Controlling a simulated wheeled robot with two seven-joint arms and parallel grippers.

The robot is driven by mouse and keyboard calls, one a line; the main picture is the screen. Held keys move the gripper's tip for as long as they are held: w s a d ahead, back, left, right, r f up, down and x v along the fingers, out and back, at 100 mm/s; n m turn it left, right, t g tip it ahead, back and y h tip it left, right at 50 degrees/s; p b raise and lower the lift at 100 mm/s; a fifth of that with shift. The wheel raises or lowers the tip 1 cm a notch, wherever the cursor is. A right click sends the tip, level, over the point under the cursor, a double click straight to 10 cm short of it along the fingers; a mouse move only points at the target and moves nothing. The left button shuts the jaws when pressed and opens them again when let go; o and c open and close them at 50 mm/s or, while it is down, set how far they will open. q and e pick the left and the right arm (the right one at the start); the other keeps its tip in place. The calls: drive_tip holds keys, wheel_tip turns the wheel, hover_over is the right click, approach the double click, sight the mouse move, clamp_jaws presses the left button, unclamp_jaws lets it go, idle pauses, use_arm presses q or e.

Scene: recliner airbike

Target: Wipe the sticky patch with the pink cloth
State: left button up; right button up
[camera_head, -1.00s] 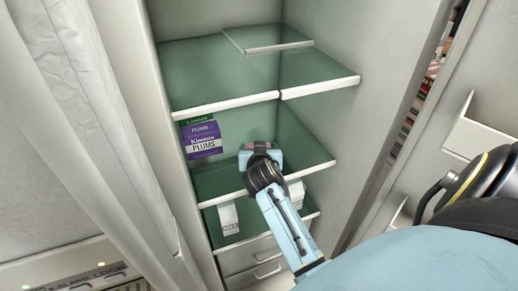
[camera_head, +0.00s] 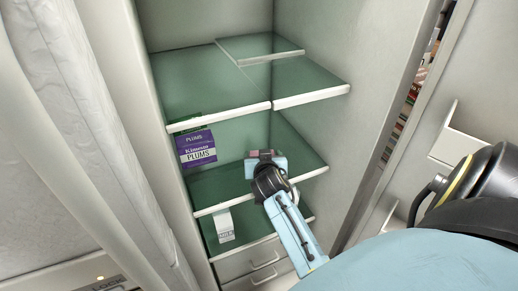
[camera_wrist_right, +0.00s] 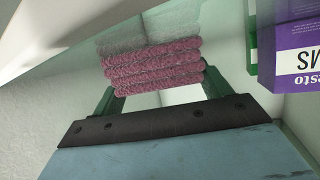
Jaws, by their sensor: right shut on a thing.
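The pink cloth (camera_wrist_right: 153,68) is a folded, fuzzy stack between the fingers of my right gripper (camera_wrist_right: 158,88) in the right wrist view. The gripper is shut on it. In the head view my right gripper (camera_head: 265,156) is inside the cupboard, around the middle green shelf (camera_head: 222,184), with a bit of pink at its tip. I cannot tell whether the cloth touches the shelf. I cannot make out a sticky patch in either view. My left gripper is not in view.
A purple plums box (camera_head: 197,149) stands left of my right gripper and also shows in the right wrist view (camera_wrist_right: 290,60). A white carton (camera_head: 224,224) stands on the shelf below. The upper shelf (camera_head: 205,85) looks bare. Drawers (camera_head: 250,265) lie underneath.

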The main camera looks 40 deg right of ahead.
drive_tip(key=shift+w+a+f, duration=0.25)
drive_tip(key=shift+w+a, duration=0.05)
drive_tip(key=shift+a, duration=0.25)
drive_tip(key=shift+w+a+r+b, duration=0.15)
drive_tip(key=shift+w+a+b, duration=0.15)
drive_tip(key=shift+w+a, duration=0.4)
drive_tip(key=shift+s+d+p, duration=0.4)
drive_tip(key=shift+s+d, duration=0.15)
drive_tip(key=shift+d, duration=0.1)
drive_tip(key=shift+s+d+f+p, duration=0.25)
drive_tip(key=shift+s+d+p, duration=0.05)
drive_tip(key=shift+s+d, duration=0.4)
wheel_tip(320, 180, up, 3)
drive_tip(key=p, duration=0.3)
drive_tip(key=shift+w, duration=0.1)
drive_tip(key=shift+r, duration=0.15)
